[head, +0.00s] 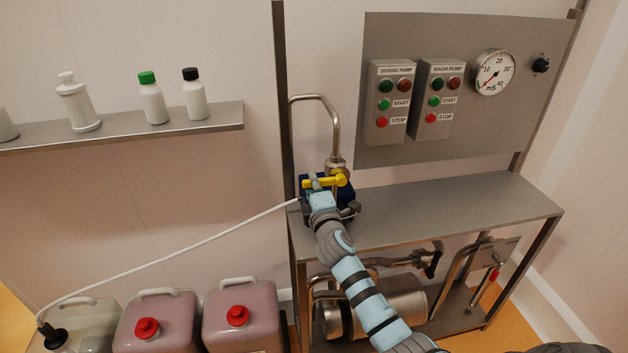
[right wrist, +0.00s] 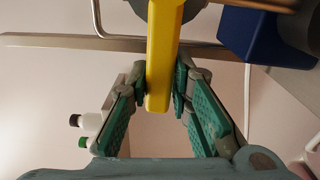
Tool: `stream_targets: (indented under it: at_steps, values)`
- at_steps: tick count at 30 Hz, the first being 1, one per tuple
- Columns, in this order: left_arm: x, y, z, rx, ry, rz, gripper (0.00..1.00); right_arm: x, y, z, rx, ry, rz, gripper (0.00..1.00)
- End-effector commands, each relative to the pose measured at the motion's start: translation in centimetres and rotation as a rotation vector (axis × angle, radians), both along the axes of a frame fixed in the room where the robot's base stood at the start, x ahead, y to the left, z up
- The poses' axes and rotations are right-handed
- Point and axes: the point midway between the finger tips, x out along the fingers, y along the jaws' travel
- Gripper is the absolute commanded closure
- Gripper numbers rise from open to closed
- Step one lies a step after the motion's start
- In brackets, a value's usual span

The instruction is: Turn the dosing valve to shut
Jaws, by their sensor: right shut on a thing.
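The yellow valve lever (head: 333,181) sits at the left end of the steel bench, below a bent steel pipe, and lies roughly level across the picture. In the right wrist view the yellow lever (right wrist: 163,60) runs down between my green finger pads, with its end between them. My right gripper (head: 316,183) is shut on this lever; its fingers (right wrist: 163,90) touch both sides. A dark blue body (head: 347,206) sits under the lever, partly hidden by my gripper. The valve's inside is hidden. My left gripper is not in view.
Two pump boxes (head: 390,103) with buttons and a dial gauge (head: 493,73) hang on the panel. The bench top (head: 450,207) is bare to the right. A shelf (head: 120,131) holds bottles.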

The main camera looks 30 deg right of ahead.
Motion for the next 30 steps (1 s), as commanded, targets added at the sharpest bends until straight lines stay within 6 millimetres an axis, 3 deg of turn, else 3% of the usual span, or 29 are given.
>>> stream_targets:
  at_steps: [6, 19, 20, 23, 30]
  values:
    - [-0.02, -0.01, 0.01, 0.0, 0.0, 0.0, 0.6, -0.19, -0.09, -1.14, -0.034, 0.03, -0.005, 1.0]
    - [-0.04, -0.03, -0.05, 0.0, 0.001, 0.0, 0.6, -0.26, -0.1, -1.52, -0.033, 0.037, -0.006, 1.0]
    - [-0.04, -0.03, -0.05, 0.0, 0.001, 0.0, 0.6, -0.26, -0.1, -1.52, -0.032, 0.038, -0.006, 0.77]
    - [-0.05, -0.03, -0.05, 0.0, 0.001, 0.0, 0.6, -0.25, -0.1, -1.48, -0.032, 0.036, -0.006, 0.62]
    - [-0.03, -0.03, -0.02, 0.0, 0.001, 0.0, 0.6, -0.17, -0.07, -1.13, -0.034, 0.03, -0.005, 0.62]
